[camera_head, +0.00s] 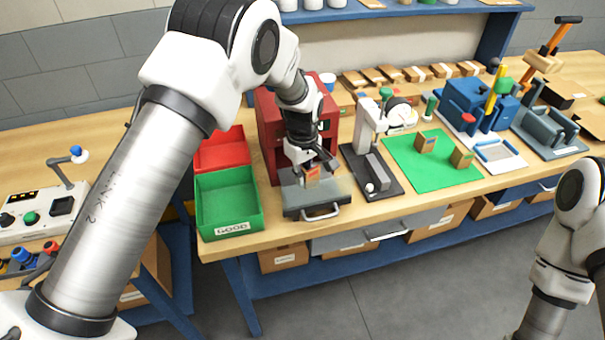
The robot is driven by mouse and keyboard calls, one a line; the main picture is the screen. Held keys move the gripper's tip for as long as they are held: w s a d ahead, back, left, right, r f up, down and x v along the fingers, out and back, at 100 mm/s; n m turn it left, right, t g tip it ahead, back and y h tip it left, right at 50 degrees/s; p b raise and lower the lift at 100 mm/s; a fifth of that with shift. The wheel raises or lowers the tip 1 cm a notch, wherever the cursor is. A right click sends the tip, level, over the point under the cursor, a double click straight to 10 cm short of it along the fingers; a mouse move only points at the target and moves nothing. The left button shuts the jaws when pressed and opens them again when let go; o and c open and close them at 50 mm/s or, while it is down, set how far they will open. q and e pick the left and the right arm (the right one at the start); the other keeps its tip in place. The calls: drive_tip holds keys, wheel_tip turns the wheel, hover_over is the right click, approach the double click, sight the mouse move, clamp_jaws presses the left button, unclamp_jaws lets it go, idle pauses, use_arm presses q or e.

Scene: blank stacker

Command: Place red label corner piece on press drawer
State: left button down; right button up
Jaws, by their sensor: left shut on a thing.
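My left gripper (316,167) reaches down over the grey press drawer (318,208) at the front of the red press (268,121). It is shut on a small brown corner piece with a red label (312,175). The piece is at the drawer's top surface; I cannot tell whether it touches it. The drawer is pulled out and has a handle at its front. My left arm hides part of the press. My right arm shows at the right edge, with its gripper out of view.
A green bin (228,203) and a red bin (221,150) stand left of the drawer. A grey stand (370,175) is close on its right. A green mat (405,155) holds two brown blocks (462,157). Blue machines stand farther right.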

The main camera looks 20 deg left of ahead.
sight(303, 169)
use_arm(q)
drive_tip(key=c, duration=1.3)
unclamp_jaws()
drive_tip(key=shift+w+d, duration=0.1)
drive_tip(key=shift+r, duration=0.1)
drive_tip(key=shift+r, duration=0.25)
wheel_tip(303, 169, up, 11)
drive_tip(key=b, duration=0.2)
drive_tip(key=shift+f+b, duration=0.15)
drive_tip(key=shift+b, duration=0.2)
drive_tip(key=shift+r, duration=0.4)
